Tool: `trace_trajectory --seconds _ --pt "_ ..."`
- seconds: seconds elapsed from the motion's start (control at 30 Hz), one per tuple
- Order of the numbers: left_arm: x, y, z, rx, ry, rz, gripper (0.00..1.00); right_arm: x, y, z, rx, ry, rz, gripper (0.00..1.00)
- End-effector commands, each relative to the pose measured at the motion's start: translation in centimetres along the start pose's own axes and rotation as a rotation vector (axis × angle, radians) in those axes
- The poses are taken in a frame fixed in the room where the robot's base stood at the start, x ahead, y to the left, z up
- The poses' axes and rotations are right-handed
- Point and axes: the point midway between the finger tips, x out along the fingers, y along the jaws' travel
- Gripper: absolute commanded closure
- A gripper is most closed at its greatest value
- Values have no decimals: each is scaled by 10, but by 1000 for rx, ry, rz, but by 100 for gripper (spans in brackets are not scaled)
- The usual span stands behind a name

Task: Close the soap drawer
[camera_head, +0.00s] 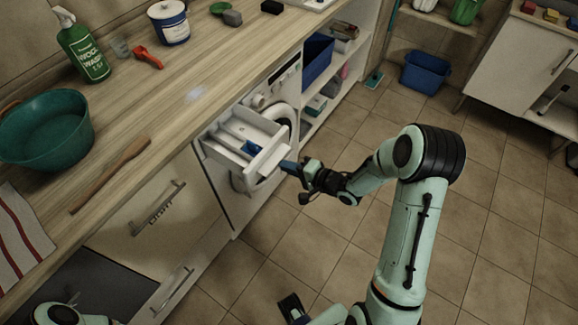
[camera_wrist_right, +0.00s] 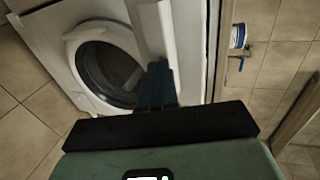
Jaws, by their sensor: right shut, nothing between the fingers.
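The white soap drawer (camera_head: 225,132) is pulled out of the washing machine (camera_head: 286,88), at the top beside the round door. It has compartments with a blue part inside. My right gripper (camera_head: 287,166) is shut and empty, its blue fingertips at the outer face of the drawer front. In the right wrist view the shut fingers (camera_wrist_right: 159,68) lie over the lower part of the white drawer front (camera_wrist_right: 151,28); whether they touch it I cannot tell.
The wooden worktop (camera_head: 190,85) runs above the machine, with a teal basin (camera_head: 45,130), a green bottle (camera_head: 82,48) and a wooden stick (camera_head: 110,177). Shelves with a blue box (camera_head: 316,59) stand beyond the machine. The tiled floor before the machine is clear.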

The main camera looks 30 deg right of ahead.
Motion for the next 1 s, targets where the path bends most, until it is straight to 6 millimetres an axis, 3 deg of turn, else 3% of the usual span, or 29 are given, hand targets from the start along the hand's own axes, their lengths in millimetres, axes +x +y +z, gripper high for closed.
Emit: trace_trajectory --seconds 0.23,0.37,1.0 --pt "-1 0 0 0 0 0 57 3 -1 0 0 -1 -1 100" --pt "-3 1 0 0 1 0 57 14 -6 1 -1 -3 -4 100" --pt "-19 8 -3 3 8 3 57 145 -47 0 1 -1 -3 100"
